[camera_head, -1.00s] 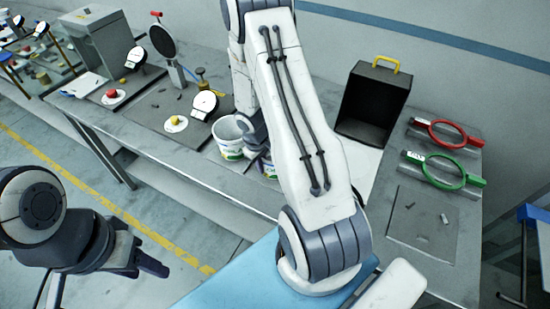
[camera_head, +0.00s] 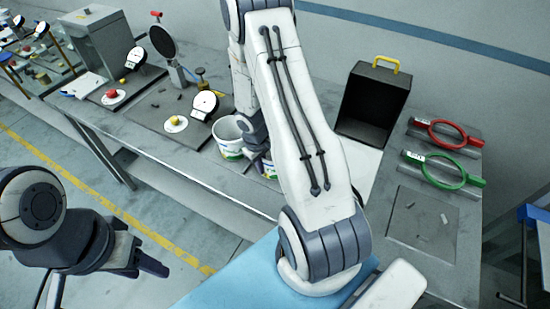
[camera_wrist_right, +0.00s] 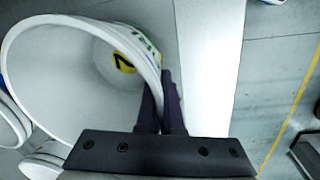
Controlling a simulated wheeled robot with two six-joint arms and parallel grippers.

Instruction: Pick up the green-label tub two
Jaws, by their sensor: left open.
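A white tub (camera_head: 229,135) with a green label stands at the bench's front edge in the head view. In the right wrist view the open white tub (camera_wrist_right: 75,75) fills the left side, with part of its green label and a yellow mark showing. My right gripper (camera_wrist_right: 161,100) has its two fingers close together on the tub's right wall, one inside and one outside. A second tub (camera_head: 269,170) is mostly hidden by that arm. My left gripper (camera_head: 150,263) is open and empty, away from the bench.
A black box with a yellow handle (camera_head: 373,105) stands at the back right. A red ring tool (camera_head: 447,133) and a green ring tool (camera_head: 443,171) lie right of it. Dial gauges and a round black mirror-like disc (camera_head: 162,41) stand left of the tubs.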

